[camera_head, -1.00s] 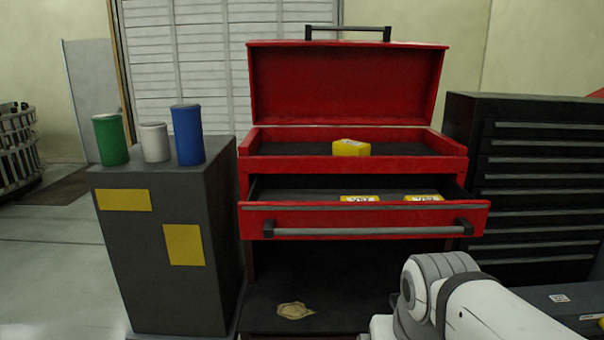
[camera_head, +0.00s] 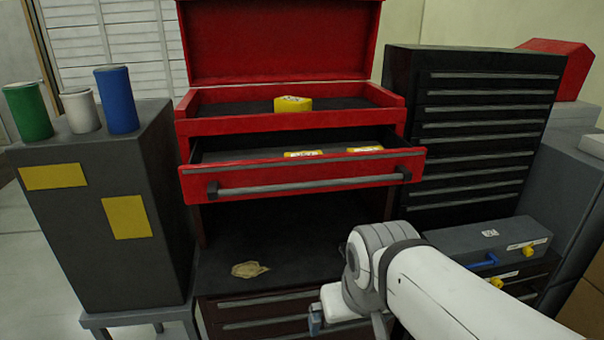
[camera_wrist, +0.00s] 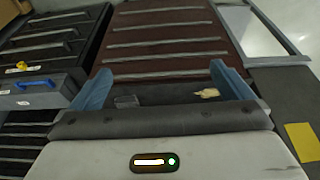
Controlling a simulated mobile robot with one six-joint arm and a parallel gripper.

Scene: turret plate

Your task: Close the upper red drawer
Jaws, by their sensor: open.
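The upper red drawer (camera_head: 300,178) is pulled out of the red tool chest (camera_head: 290,125) in the head view. Its grey bar handle (camera_head: 310,186) runs across the front. Two yellow boxes (camera_head: 304,154) show inside it. My gripper (camera_head: 318,318) is partly visible low in the head view, below and in front of the drawer, not touching it. In the wrist view its two blue fingers (camera_wrist: 160,68) are spread apart with nothing held between them. The drawer cannot be clearly made out in the wrist view.
A tan cloth (camera_head: 250,269) lies on the dark shelf below the drawer. A grey cabinet (camera_head: 95,220) with three cans stands left. A black drawer chest (camera_head: 475,130) and a grey case (camera_head: 485,245) stand right. The red lid (camera_head: 280,40) is up.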

